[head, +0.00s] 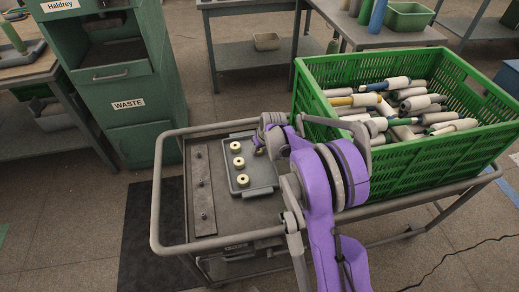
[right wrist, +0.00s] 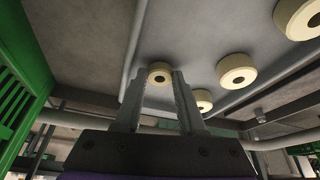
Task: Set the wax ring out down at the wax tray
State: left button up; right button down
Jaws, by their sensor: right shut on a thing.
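The wax tray (head: 262,181) is a shallow grey tray lying on the cart. Three cream wax rings (head: 238,162) sit in a row along its left part. My right gripper (head: 258,148) is over the tray's far right part, reaching in from the right, its fingers mostly hidden by my purple arm. In the right wrist view, the right gripper (right wrist: 160,80) is shut on another cream wax ring (right wrist: 159,72) between its fingertips. The other rings (right wrist: 236,70) show to the right of it there. Whether the held ring touches the tray is unclear. My left gripper is not in view.
A dark metal strip (head: 202,190) lies left of the tray. The cart's raised rail (head: 157,200) borders its left end. A green waste cabinet (head: 125,140) stands behind.

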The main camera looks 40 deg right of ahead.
jog(key=shift+f, duration=0.2)
jog(key=c, duration=0.8)
grip_release()
jog(key=shift+o, duration=0.2)
jog(key=shift+r, duration=0.1)
